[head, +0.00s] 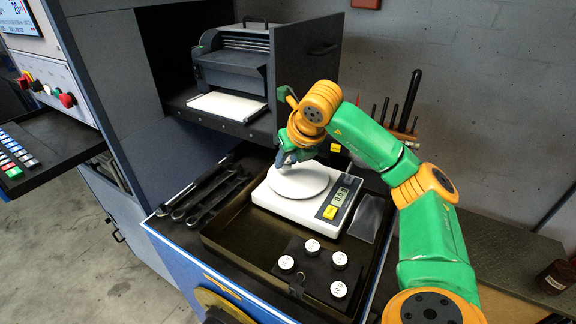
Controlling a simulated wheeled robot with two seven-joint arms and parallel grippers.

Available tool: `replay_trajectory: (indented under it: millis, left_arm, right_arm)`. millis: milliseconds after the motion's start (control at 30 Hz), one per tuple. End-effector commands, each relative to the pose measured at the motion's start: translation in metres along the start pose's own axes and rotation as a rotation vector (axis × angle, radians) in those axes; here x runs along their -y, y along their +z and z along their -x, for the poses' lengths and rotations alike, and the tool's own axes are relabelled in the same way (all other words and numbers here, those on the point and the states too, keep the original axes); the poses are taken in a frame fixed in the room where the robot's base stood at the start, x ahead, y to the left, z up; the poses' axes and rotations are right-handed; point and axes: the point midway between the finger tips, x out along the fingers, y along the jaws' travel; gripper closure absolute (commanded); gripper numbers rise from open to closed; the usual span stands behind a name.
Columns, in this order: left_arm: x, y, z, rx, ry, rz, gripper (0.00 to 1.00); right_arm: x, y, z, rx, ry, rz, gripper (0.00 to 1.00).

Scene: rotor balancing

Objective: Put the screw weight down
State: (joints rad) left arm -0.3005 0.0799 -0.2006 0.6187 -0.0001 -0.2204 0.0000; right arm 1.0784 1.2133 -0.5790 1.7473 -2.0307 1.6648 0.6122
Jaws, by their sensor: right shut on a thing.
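My right gripper (287,162) is above the rear left part of the round white plate of the scale (292,205). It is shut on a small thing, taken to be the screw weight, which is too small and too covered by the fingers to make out. I cannot tell whether it touches the plate. The scale's display (340,197) seems to read 0.0. Several white-topped screw weights, one of them at the front right (338,289), sit on a black holder (313,268) in front of the scale. My left gripper is out of view.
A dark tray (225,243) holds the scale and the black holder. Wrenches (205,197) lie left of the scale. A printer (233,60) stands in an open cabinet behind. Screwdrivers (410,97) stand at the back right. A dark flat pouch (367,217) lies right of the scale.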

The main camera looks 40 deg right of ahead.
Motion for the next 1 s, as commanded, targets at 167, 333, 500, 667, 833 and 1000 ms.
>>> replay_trajectory:
  millis: [167,333,500,667,833,1000]
  left_arm:
    - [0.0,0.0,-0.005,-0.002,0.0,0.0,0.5]
    - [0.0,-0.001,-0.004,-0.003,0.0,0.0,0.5]
    - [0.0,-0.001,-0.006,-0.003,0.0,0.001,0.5]
    - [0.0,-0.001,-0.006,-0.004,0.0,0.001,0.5]
    - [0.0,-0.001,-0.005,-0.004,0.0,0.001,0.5]
    - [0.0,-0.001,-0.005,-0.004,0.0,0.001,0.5]
  right_arm:
    - [0.0,-0.011,-0.016,0.001,0.0,0.001,1.0]
    - [0.0,-0.011,-0.015,0.001,0.001,0.001,1.0]
    - [0.0,-0.012,-0.017,0.001,0.001,0.0,0.48]
    - [0.0,-0.012,-0.017,0.001,0.001,0.0,0.37]
    - [0.0,-0.011,-0.016,0.001,0.001,0.0,0.37]
    - [0.0,-0.009,0.004,0.006,0.002,0.0,0.37]
